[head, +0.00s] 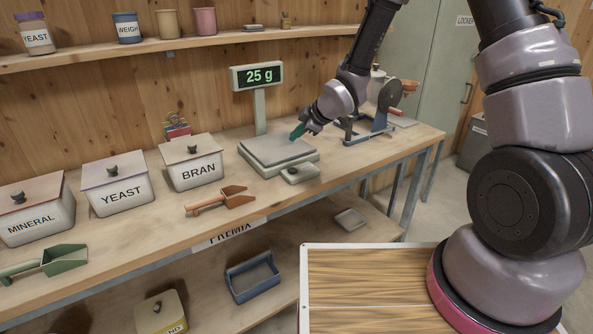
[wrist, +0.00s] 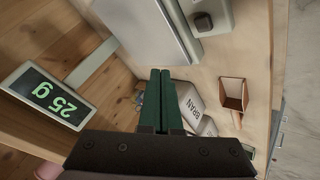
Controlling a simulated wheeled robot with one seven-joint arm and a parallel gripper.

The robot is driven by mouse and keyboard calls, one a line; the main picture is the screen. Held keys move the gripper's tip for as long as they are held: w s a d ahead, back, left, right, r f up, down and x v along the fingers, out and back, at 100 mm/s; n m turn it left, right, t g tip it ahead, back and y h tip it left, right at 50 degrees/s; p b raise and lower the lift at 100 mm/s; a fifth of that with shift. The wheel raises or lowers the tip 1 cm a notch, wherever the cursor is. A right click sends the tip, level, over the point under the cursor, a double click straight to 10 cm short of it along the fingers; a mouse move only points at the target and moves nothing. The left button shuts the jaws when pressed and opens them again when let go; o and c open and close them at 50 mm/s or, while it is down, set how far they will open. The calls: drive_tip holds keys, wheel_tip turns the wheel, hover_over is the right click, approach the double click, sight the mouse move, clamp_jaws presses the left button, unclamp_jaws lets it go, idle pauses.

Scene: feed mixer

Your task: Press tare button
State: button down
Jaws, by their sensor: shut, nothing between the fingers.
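The scale (head: 278,152) stands on the bench, and its raised display (head: 259,76) reads 25 g. A small pale box with a dark button (head: 293,171) sits at the scale's front edge; it also shows in the wrist view as a box with a dark button (wrist: 203,22) beside the scale plate (wrist: 140,25). My gripper (head: 296,134) has green fingers that are shut and empty. In the head view they appear over the back right part of the plate, apart from the button.
Bins labelled BRAN (head: 196,174), YEAST (head: 121,194) and MINERAL (head: 35,227) line the bench left of the scale. An orange scoop (head: 216,201) lies in front. A blue-framed device with a crank (head: 372,125) stands right of the scale. A shelf (head: 180,46) runs above.

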sight(296, 170)
drive_tip(key=shift+f, duration=0.1)
drive_tip(key=shift+f, duration=4.3)
drive_tip(key=shift+f, duration=0.1)
drive_tip(key=shift+f, duration=0.3)
drive_tip(key=shift+f, duration=0.45)
drive_tip(key=shift+r, duration=0.85)
drive_tip(key=shift+r, duration=0.1)
drive_tip(key=shift+r, duration=2.4)
